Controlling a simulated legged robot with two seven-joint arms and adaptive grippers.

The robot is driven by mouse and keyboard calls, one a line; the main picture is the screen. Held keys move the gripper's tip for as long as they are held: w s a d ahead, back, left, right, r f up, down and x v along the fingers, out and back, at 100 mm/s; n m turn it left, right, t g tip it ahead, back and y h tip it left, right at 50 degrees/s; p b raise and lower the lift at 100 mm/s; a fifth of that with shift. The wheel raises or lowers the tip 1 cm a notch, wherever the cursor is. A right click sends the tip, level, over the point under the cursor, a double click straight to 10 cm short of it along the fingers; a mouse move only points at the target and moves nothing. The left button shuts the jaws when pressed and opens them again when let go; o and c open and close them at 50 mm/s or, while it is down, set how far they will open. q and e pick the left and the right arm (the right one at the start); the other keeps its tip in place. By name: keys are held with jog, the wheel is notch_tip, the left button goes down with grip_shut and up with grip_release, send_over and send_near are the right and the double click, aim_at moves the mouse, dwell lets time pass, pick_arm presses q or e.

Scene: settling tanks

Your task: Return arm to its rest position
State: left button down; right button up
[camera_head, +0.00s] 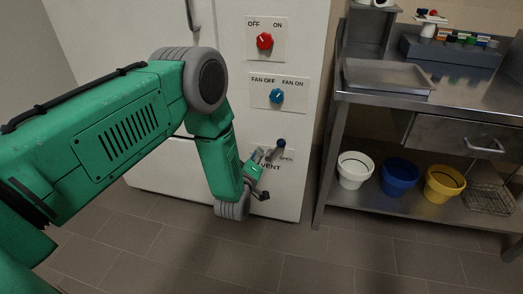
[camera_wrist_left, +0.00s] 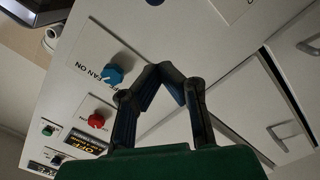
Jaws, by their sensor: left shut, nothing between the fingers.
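My left arm (camera_head: 110,130), green with grey joints, reaches in from the left and bends down in front of a white cabinet (camera_head: 225,30). My left gripper (camera_head: 262,159) is low at the cabinet front, beside the vent lever's dark blue knob (camera_head: 281,143). Whether they touch is unclear. The arm partly hides the vent label. In the left wrist view, the dark fingers of my left gripper (camera_wrist_left: 165,72) meet at their tips, with nothing between them. My right gripper is not in view.
The cabinet has a red knob (camera_head: 264,41) and a blue fan knob (camera_head: 277,96). A steel bench (camera_head: 470,95) stands at right, with white (camera_head: 354,170), blue (camera_head: 399,177) and yellow (camera_head: 443,183) buckets on its lower shelf. The tiled floor in front is clear.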

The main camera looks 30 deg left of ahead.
pick_arm(q)
jog(key=s+d+f+m+g+h+p, duration=0.2)
jog(key=s+f+m+g, duration=0.2)
jog(key=s, duration=0.4)
jog(key=s+d+f+m+g+h+p, duration=0.1)
jog(key=s+d+f+m+g, duration=0.2)
jog(key=s, duration=0.6)
jog(key=s+r+m+g+p, duration=0.1)
jog(key=s+m+g, duration=0.2)
jog(key=s, duration=0.9)
jog(key=s+a+m+g+p, duration=0.1)
jog(key=s+m+g, duration=0.2)
jog(key=s, duration=0.9)
jog(key=g, duration=0.3)
jog(key=shift+s+a+r+m+g+p, duration=0.25)
jog(key=shift+r+m+g+p, duration=0.05)
jog(key=shift+r, duration=0.05)
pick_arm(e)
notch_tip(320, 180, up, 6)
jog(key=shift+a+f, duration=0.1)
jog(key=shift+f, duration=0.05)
pick_arm(q)
jog(key=shift+w+a+f, duration=0.1)
jog(key=shift+a, duration=0.1)
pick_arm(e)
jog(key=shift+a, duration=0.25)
pick_arm(q)
jog(key=shift+d, duration=0.15)
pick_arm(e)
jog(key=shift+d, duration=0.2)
